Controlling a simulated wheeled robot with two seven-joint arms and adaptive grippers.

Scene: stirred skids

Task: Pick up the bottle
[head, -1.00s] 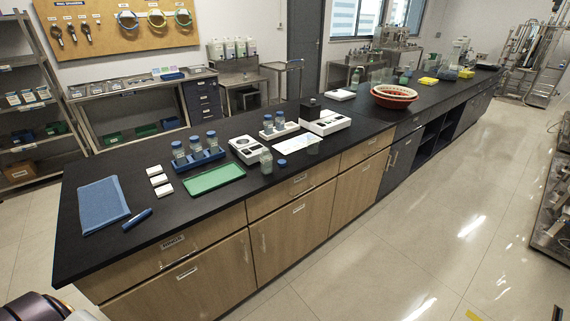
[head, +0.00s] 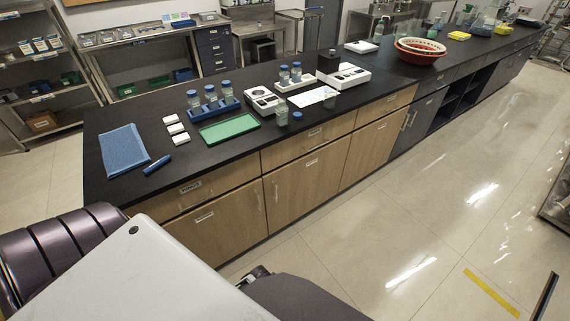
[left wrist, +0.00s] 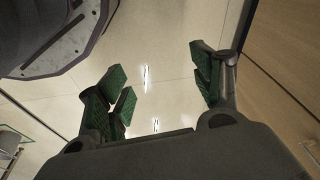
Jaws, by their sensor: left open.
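Several bottles stand on the black bench in the head view. Three capped bottles (head: 210,96) sit in a blue rack (head: 214,108). Two more capped bottles (head: 290,73) stand on a white tray (head: 297,85). A clear uncapped bottle (head: 282,117) stands near the front edge, with a blue cap (head: 297,116) beside it. The frames do not tell which is meant. My left gripper (left wrist: 158,88) is open and empty in the left wrist view, its green-padded fingers apart over the floor beside wooden cabinet fronts. No bottle shows there. My right gripper is not in view.
A green tray (head: 229,128), blue cloth (head: 124,150), blue marker (head: 157,165) and small white boxes (head: 174,129) lie left of the uncapped bottle. White devices (head: 263,101) stand behind it. A red basket (head: 420,48) is farther right. The floor before the bench is open.

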